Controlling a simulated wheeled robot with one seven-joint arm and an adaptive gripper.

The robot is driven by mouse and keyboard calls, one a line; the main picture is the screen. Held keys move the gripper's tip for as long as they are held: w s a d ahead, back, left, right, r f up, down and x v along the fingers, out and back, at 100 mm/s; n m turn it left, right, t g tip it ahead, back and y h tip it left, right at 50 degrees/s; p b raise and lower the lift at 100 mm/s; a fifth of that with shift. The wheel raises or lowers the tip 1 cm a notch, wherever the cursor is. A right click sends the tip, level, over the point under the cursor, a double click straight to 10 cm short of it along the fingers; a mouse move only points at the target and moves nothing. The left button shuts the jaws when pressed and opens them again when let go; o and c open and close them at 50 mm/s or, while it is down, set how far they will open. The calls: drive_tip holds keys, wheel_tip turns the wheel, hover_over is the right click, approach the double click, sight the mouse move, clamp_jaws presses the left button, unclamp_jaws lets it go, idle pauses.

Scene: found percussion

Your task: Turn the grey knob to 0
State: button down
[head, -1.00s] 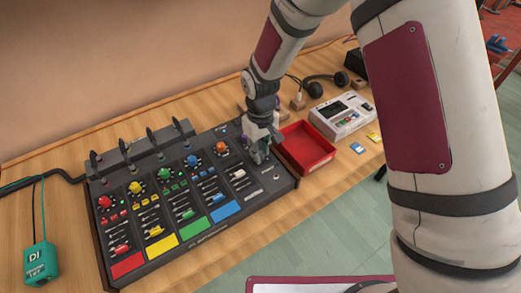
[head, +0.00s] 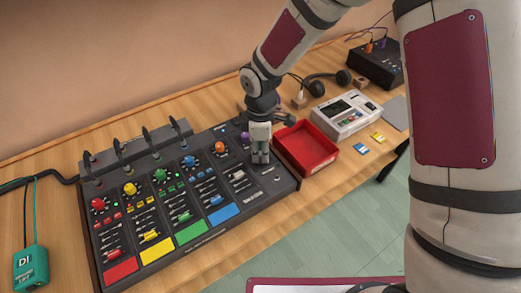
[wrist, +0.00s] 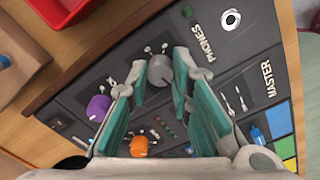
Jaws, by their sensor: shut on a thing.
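The grey knob (wrist: 159,70) is in the wrist view, near the PHONES label on the dark mixer panel (wrist: 75,97). My gripper (wrist: 160,74) points down at the panel with one teal-padded finger on each side of the knob, shut on it. In the head view my gripper (head: 260,157) stands at the right part of the mixer (head: 255,192) and hides the knob. The knob's pointer and scale are too small to read.
A purple knob (wrist: 98,108) and an orange knob (wrist: 139,146) sit close to my fingers. A red tray (head: 306,170) stands right beside the mixer. A white device (head: 345,114) and headphones (head: 320,85) are behind it.

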sight(260, 153)
drive_tip(key=n, duration=0.6)
drive_tip(key=shift+n, duration=0.3)
idle(0.5)
drive_tip(key=c, duration=1.4)
unclamp_jaws()
wheel_tip(260, 153, up, 12)
